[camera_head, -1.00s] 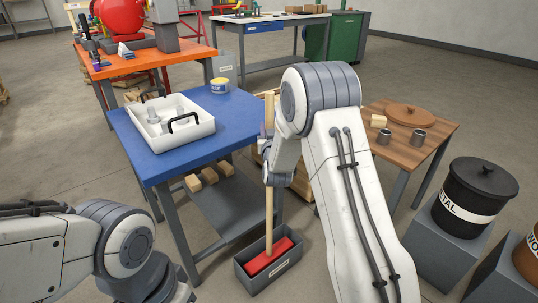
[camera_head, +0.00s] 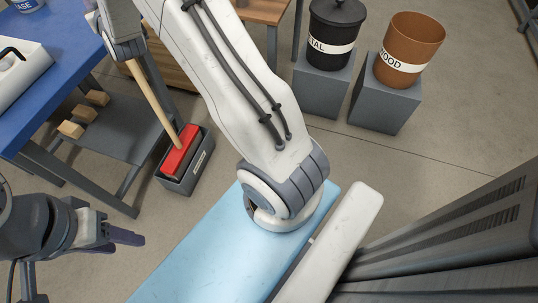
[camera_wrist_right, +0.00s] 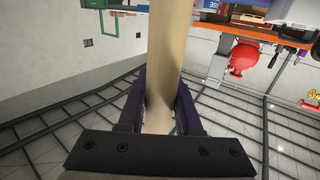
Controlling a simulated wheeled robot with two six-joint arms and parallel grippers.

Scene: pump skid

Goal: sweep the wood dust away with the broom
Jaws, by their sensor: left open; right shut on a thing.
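The broom has a pale wooden handle (camera_head: 153,98) and a red head (camera_head: 181,150). It leans at a slant in the head view, its head in a grey labelled bin (camera_head: 188,178) on the floor. My right gripper (camera_head: 128,52) is at the upper part of the handle, partly hidden by my own arm. In the right wrist view the handle (camera_wrist_right: 168,50) runs between the dark fingers of that gripper (camera_wrist_right: 160,112), which are shut on it. My left gripper (camera_head: 128,238) is open and empty at the lower left. I see no wood dust in these frames.
A blue table (camera_head: 75,52) with a white tray (camera_head: 20,75) stands at left, wooden blocks (camera_head: 80,120) on its lower shelf. A black METAL bin (camera_head: 333,28) and brown WOOD bin (camera_head: 408,52) stand on grey plinths.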

